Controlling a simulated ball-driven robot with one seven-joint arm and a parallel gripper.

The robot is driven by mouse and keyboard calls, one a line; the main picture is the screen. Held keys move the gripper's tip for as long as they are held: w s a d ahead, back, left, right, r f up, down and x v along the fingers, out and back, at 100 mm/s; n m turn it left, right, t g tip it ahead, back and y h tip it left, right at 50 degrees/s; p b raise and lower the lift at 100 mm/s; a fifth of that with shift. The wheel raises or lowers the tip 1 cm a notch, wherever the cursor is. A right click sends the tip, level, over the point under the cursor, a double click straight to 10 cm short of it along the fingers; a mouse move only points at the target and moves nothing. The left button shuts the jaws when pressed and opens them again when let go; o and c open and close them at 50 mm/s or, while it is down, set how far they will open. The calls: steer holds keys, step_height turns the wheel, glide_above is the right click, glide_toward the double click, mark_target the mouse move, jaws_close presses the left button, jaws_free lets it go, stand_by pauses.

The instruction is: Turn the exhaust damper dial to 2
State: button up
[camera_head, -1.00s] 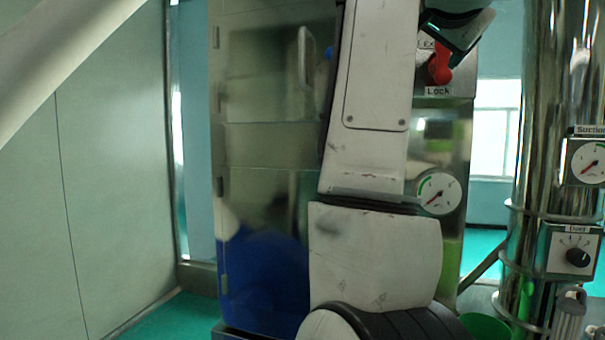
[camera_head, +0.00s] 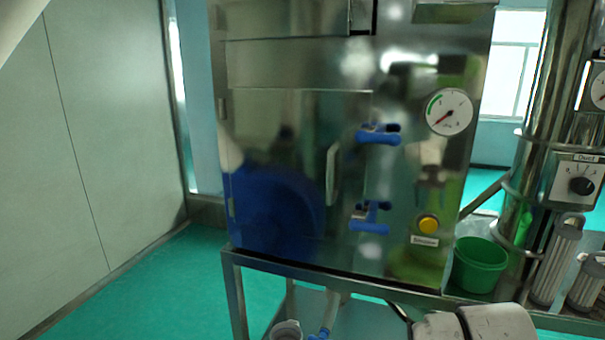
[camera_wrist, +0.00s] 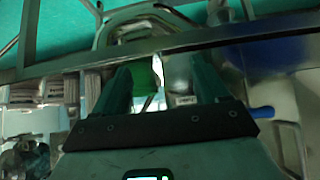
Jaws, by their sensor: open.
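A dial with a black knob (camera_head: 581,186) sits on a small pale box at the right of the head view, fixed to the shiny steel duct (camera_head: 534,125). Its label is small and looks like "Duct"; the number it points to is too small to read. It is the only turning knob I can make out. My gripper (camera_wrist: 162,70) shows in the wrist view with its two dark fingers wide apart and nothing between them. It is outside the head view, where only a pale part of my arm shows at the bottom right. I cannot pick out the dial in the wrist view.
A steel cabinet (camera_head: 290,130) with blue latches (camera_head: 379,134), a round gauge (camera_head: 449,111) and a yellow button (camera_head: 428,223) stands in the middle. A green bucket (camera_head: 480,265) and ribbed filter cartridges (camera_head: 556,262) stand below the dial. Green floor (camera_head: 130,290) is clear at left.

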steer(key=s+d+f+n+g+y, duration=0.1)
steer(key=s+d+f+n+g, duration=0.15)
steer(key=s+f, duration=1.35)
steer(key=s+a+f+g+y+b, duration=0.1)
steer(key=s+f+g, duration=0.1)
steer(key=s, duration=0.7)
steer(key=s+a+f+g, duration=0.1)
steer(key=s+f+g, duration=0.1)
steer(key=s+f, duration=0.3)
steer(key=s, duration=0.4)
steer(key=shift+s+a+f+n+y+b, duration=0.2)
steer(key=shift+s+a+n+y+b, duration=0.05)
steer(key=shift+a+n+y+b, duration=0.15)
steer(key=shift+c, duration=0.2)
